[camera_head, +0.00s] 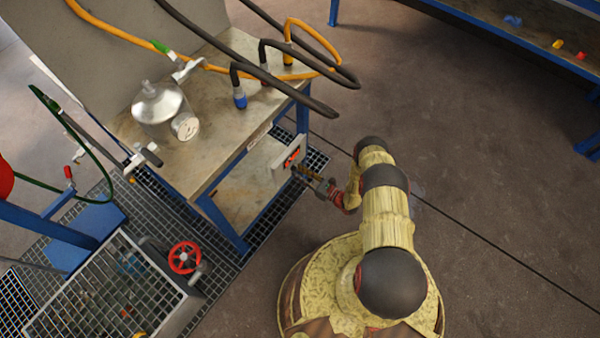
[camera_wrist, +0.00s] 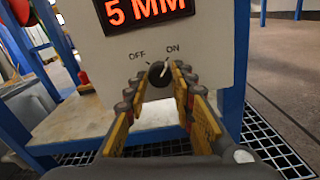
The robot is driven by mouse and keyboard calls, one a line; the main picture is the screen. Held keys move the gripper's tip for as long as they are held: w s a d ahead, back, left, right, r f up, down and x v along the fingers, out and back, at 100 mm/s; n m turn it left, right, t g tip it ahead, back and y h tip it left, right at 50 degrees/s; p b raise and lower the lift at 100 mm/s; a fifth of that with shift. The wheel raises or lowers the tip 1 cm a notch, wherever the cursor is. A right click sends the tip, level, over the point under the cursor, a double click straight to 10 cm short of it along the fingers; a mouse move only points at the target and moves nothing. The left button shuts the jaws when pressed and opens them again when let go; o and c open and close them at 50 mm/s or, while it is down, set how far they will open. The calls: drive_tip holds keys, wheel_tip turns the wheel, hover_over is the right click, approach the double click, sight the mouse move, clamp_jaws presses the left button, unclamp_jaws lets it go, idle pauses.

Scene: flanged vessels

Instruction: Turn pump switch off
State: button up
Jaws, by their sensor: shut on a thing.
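The pump switch is a small dark round knob (camera_wrist: 158,73) on a pale control box (camera_wrist: 115,50), with OFF printed at its upper left and ON at its upper right. A pale mark shows on the knob's upper edge, but which label it points at is hard to tell. My gripper (camera_wrist: 159,84) has its yellow fingers on either side of the knob and is shut on it. In the head view, my gripper (camera_head: 312,181) reaches the front of the control box (camera_head: 287,160); the knob is too small to make out there.
A red-lit display (camera_wrist: 145,10) reads "5 MM" above the knob. The box hangs at the side of a blue-legged bench (camera_head: 215,150) bearing a metal vessel (camera_head: 158,108). Black and orange hoses pass overhead. A red valve wheel (camera_head: 185,257) stands at left.

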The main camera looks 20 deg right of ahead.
clamp_jaws()
drive_tip(key=shift+n, duration=0.4)
drive_tip(key=n, duration=0.6)
drive_tip(key=shift+n, duration=0.3)
drive_tip(key=n, duration=0.4)
drive_tip(key=shift+n, duration=2.2)
